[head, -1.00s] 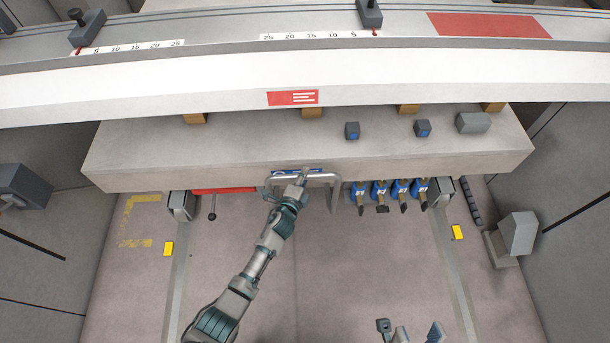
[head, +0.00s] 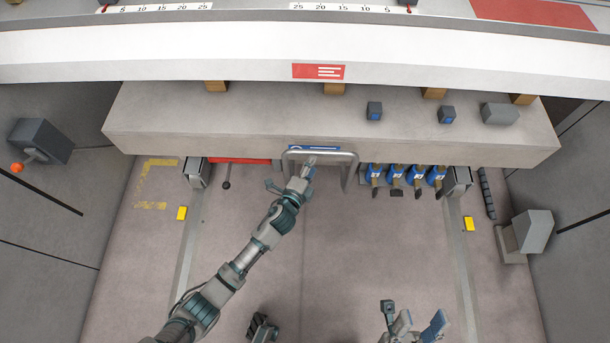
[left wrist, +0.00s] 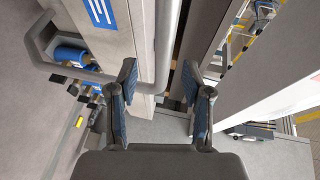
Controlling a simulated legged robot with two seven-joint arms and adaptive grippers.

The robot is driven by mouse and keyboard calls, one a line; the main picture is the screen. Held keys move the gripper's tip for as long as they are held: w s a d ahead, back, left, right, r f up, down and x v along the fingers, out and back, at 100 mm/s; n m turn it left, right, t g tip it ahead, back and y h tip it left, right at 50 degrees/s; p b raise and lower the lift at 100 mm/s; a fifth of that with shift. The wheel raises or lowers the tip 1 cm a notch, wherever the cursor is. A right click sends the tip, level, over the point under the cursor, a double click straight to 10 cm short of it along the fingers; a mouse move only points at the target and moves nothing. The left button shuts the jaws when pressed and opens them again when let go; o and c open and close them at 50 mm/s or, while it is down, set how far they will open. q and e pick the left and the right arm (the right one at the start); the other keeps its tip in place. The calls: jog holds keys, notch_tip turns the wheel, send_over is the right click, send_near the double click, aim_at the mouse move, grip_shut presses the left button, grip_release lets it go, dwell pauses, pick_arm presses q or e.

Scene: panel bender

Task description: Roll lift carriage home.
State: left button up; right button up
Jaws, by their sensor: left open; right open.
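The lift carriage is a long grey beam (head: 240,125) across the upper middle. A grey U-shaped handle (head: 352,170) is on its front, below a blue label (head: 313,148). My left gripper (head: 302,170) is open at the left part of the handle. In the left wrist view, the handle bar (left wrist: 165,45) shows between the two spread fingertips of my left gripper (left wrist: 160,80); whether it touches them I cannot tell. My right gripper (head: 418,322) is open and empty at the bottom edge, far from the handle.
Yellow blocks (head: 181,213) (head: 468,223) lie beside floor rails. Grey boxes stand at both sides. The floor between the rails is clear.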

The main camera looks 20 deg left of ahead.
pick_arm(q)
jog(key=v, duration=0.4)
jog(key=shift+s+a, duration=0.15)
jog(key=shift+s, duration=0.2)
